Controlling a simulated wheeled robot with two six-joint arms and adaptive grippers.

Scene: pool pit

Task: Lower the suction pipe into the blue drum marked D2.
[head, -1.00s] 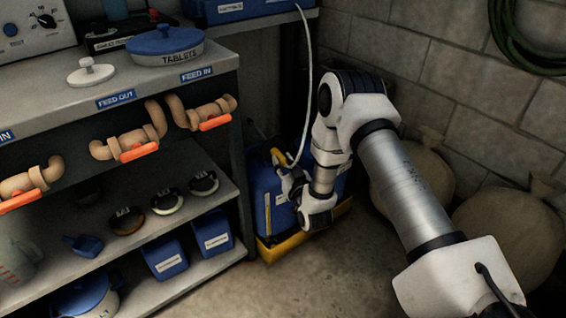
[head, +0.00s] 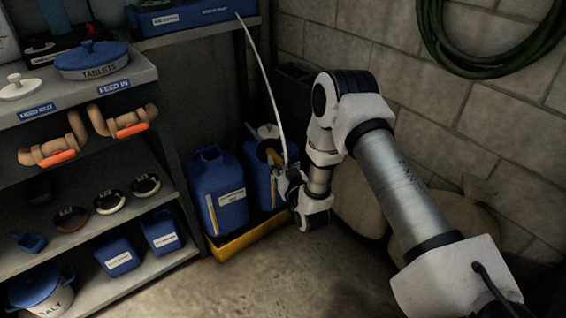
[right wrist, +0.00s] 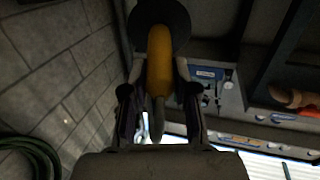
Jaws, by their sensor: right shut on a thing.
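Two blue drums stand side by side near the wall, a left drum (head: 212,178) and a right drum (head: 256,178). Their labels are too small to read, so I cannot tell which is D2. My right gripper (head: 283,177) is shut on the yellow grip of the suction pipe (head: 272,157), in front of the right drum's upper part. In the right wrist view the yellow grip (right wrist: 160,62) is between the fingers, with a dark disc beyond it. The pipe's lower end is hidden; I cannot tell whether it is inside a drum. My left gripper is out of view.
A yellow tray (head: 232,240) holds the drums. A pale hose (head: 268,75) runs up from the pipe to a blue box (head: 190,14) on the shelf. Shelving (head: 165,130) stands close on the left. Pale sacks (head: 455,222) lie behind my right arm. Floor in front is clear.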

